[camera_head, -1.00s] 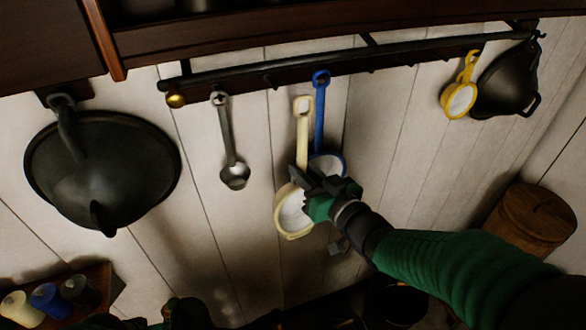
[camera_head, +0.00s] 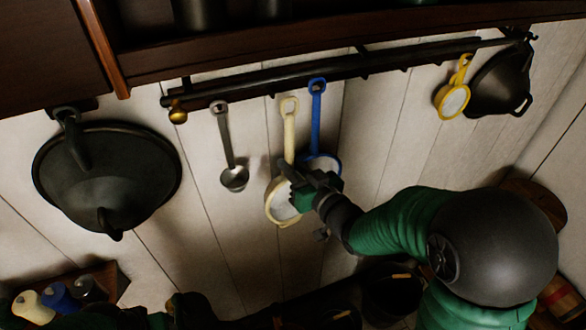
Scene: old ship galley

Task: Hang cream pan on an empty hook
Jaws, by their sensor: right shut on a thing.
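The cream pan (camera_head: 276,204) hangs upright in my right gripper (camera_head: 287,175), which is shut on it near where the handle meets the bowl. Its handle points up, and the ring at its top (camera_head: 289,103) is just under the hook rail (camera_head: 330,74). I cannot tell whether the ring is on a hook. The blue pan (camera_head: 317,120) hangs from the rail close to the right of the cream pan, its bowl partly behind my gripper. My left gripper is not clearly visible; a green part of my body shows at the bottom left.
A metal ladle (camera_head: 233,175) hangs left of the cream pan. A yellow pan (camera_head: 453,99) and a black pan (camera_head: 500,80) hang at the rail's right end. Bare rail lies between blue and yellow pans. A large dark pan (camera_head: 105,180) hangs on the left wall.

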